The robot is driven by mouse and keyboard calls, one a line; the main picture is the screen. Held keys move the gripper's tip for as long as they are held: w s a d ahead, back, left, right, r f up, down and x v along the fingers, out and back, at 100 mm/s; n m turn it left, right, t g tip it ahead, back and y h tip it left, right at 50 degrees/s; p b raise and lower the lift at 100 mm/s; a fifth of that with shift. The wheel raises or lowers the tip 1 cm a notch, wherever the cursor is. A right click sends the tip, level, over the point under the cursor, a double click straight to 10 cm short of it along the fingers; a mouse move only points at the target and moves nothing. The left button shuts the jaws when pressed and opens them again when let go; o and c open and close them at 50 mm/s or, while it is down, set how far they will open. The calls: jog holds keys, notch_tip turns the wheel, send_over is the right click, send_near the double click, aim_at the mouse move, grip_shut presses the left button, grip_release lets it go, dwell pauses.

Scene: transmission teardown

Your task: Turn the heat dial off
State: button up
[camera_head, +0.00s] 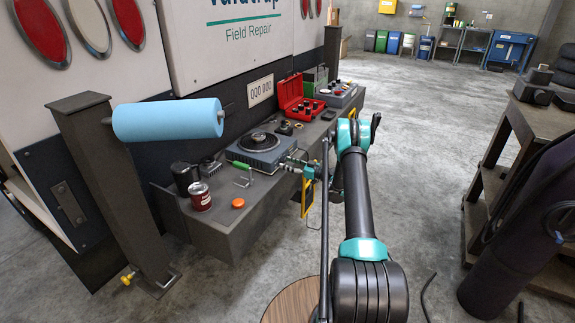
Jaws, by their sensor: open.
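A blue-grey hot plate (255,152) with a round dark top (258,141) sits on the grey bumper ledge at the truck's rear. My gripper (296,163) is at the hot plate's right side, at the end of my teal and black arm, which comes from the lower right. Its fingers are open and look small and partly overlapped by the arm. The heat dial cannot be made out; it may be hidden by the gripper. Whether the fingers touch the hot plate cannot be told.
A green-handled tool (242,167), a red-brown can (200,196), dark containers (184,178) and an orange cap (238,203) stand left of the hot plate. A red open case (297,98) lies behind it. A blue roll (168,119) juts from a post.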

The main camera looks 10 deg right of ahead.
jog(key=v, duration=1.1)
jog(key=shift+d, duration=0.2)
jog(key=shift+s, duration=0.1)
